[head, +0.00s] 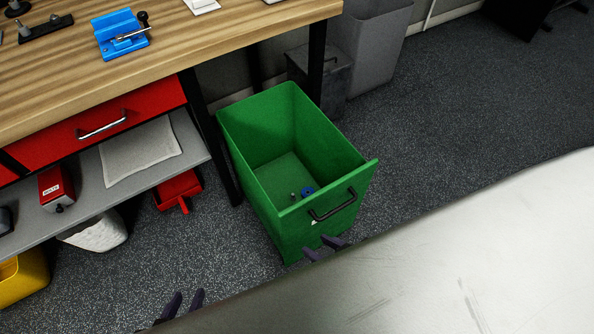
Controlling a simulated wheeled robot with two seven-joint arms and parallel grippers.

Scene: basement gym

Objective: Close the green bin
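The green bin (262,212) stands on the grey floor beside the workbench, a deep open-topped box with a black bar handle (332,205) on its front wall. Its top is uncovered, and a small blue piece (307,192) and a small grey piece (293,197) lie inside at the bottom. My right gripper (324,249) shows only its dark fingertips, apart, just below the handle and close to the bin's front; I cannot tell whether they touch it. My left gripper (184,302) is lower left of the bin, its fingertips apart with nothing between them.
The wooden workbench (215,45) with red drawers (140,108) is at left, its dark leg beside the bin. Grey bins (375,50) stand behind. Carpet (470,110) to the right is clear. A large pale surface fills the lower right and hides my arms.

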